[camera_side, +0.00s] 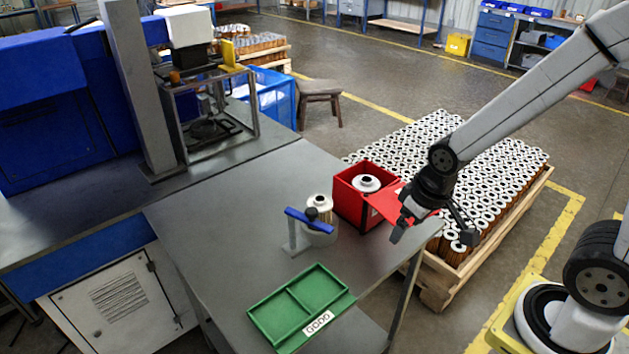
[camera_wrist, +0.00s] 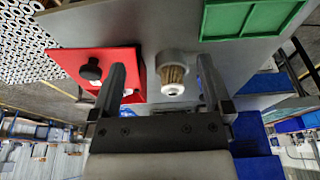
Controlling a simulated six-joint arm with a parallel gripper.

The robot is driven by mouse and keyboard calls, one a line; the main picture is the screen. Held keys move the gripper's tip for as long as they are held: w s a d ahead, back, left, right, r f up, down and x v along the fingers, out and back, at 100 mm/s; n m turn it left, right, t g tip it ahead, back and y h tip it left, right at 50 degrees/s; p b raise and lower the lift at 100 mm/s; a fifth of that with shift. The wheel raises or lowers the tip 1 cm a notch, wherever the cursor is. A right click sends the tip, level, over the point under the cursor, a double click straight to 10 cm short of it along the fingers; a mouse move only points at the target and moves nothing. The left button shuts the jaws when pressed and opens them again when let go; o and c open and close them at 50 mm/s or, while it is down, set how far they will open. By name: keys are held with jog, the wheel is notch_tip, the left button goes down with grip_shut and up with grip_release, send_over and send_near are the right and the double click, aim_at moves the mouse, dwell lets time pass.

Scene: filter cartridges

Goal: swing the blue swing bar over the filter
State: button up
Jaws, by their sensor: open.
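The filter (camera_side: 319,203), with a white ring cap and tan pleats, stands upright in a grey cup (camera_side: 320,238) on the table. In the wrist view the filter (camera_wrist: 172,76) has its top uncovered. The blue swing bar (camera_side: 297,214) sits on a grey post (camera_side: 293,238) beside the cup, with a black knob near its middle. In the side view it crosses in front of the filter's lower part. The wrist view seems to show some blue beside the filter, partly behind a finger. My gripper (camera_side: 425,228) is open and empty, right of the filter, by the red box.
A green tray (camera_side: 275,316) lies at the table's front. A crate of filters (camera_side: 483,248) stands beyond the table's right edge.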

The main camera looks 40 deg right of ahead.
jog(key=shift+w, duration=0.1)
jog(key=c, duration=0.3)
notch_tip(320, 180, up, 4)
jog(key=n+g, duration=0.2)
jog(key=n, duration=0.6)
send_over(311, 210)
jog(key=s, duration=0.1)
jog(key=shift+d+r, duration=0.15)
jog(key=shift+d, duration=0.2)
jog(key=shift+w+a+r+n+g, duration=0.15)
jog(key=shift+w+a+n+g, duration=0.2)
jog(key=shift+w+n, duration=0.15)
jog(key=shift+f, duration=3.9)
grip_shut()
